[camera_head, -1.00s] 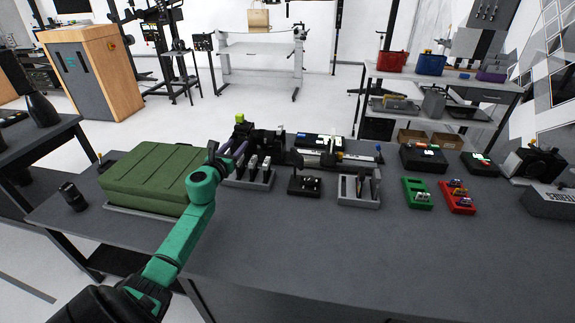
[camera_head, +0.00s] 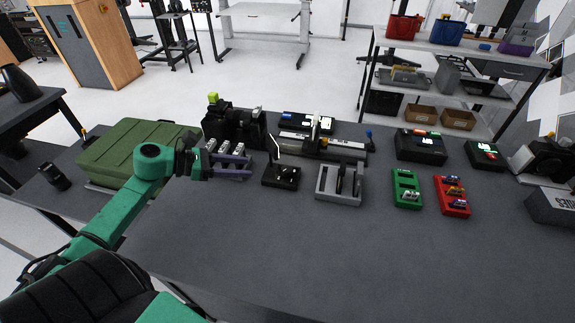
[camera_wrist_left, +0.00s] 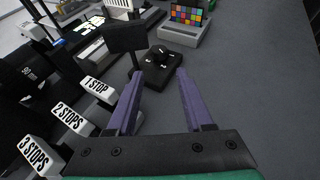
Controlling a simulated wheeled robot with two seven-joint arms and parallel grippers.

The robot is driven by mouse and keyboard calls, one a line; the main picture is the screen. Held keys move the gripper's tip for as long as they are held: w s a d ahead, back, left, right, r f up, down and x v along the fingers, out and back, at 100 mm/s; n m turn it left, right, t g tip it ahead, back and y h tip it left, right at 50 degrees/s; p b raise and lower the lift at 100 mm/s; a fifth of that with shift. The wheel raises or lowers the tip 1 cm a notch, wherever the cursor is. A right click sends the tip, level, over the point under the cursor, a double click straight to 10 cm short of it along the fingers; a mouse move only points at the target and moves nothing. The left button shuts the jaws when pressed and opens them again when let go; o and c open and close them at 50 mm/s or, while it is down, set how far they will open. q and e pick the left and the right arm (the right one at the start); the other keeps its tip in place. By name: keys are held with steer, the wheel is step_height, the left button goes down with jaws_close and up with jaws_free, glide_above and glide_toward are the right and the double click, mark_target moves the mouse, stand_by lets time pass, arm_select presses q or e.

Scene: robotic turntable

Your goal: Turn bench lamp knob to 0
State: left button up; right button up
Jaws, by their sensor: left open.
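The bench lamp is a small black box (camera_head: 281,177) with an upright panel at its back left, lit white in the head view. In the left wrist view its black base (camera_wrist_left: 163,66) carries a dark knob (camera_wrist_left: 160,50) on top, with small white marks too small to read. The panel's dark back (camera_wrist_left: 126,37) stands left of the knob. My left gripper (camera_head: 248,167) has purple fingers, open and empty, pointing right at the lamp. In the wrist view the gap between the fingertips (camera_wrist_left: 160,74) lies just short of the base. My right gripper is not in view.
White blocks labelled 1 STOP (camera_wrist_left: 97,86), 2 STOPS and 3 STOPS stand beside the left finger. A grey holder (camera_head: 325,194) is right of the lamp, then green (camera_head: 406,201) and red (camera_head: 447,207) trays. A green case (camera_head: 112,160) is left. The front bench is clear.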

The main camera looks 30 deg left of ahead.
arm_select(q)
steer(key=p, duration=0.2)
glide_toward(283, 170)
steer(key=x, duration=0.2)
steer(key=shift+w+d, duration=0.3)
steer(key=shift+w, duration=0.1)
steer(key=x, duration=0.5)
steer(key=shift+w+d+f, duration=0.2)
steer(key=shift+w, duration=0.05)
steer(key=shift+w+d+f, duration=0.15)
steer(key=shift+f, duration=0.1)
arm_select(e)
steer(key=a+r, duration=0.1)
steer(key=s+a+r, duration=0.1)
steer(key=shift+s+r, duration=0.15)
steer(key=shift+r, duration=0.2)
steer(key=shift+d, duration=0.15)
arm_select(q)
jaws_close()
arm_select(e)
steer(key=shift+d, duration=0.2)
